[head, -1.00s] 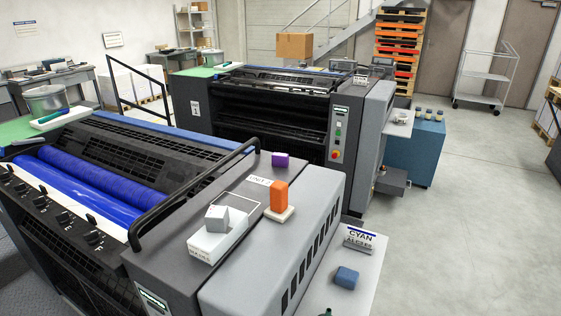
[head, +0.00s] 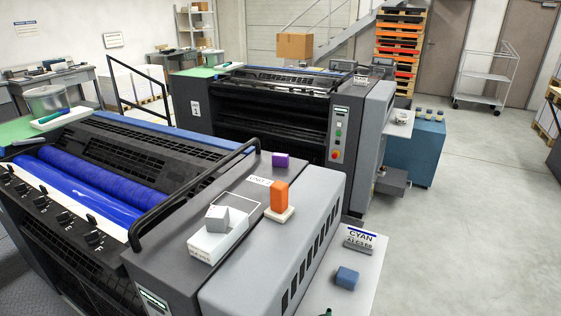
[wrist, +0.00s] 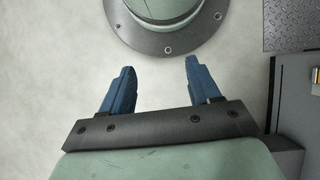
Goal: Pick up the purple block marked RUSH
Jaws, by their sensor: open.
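A small purple block (head: 281,160) sits on the dark top of the near press unit in the head view, close to its far edge. Any marking on it is too small to read. My gripper (wrist: 158,88) shows in the wrist view with its two blue fingers apart and nothing between them. It hangs above pale floor, close to a round grey base with bolts. The purple block is not in the wrist view, and my gripper is not in the head view.
An orange block (head: 279,195) stands on a pale pad near the purple block. A grey block (head: 217,218) rests on a white box (head: 217,240). A black handrail (head: 190,190) runs alongside.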

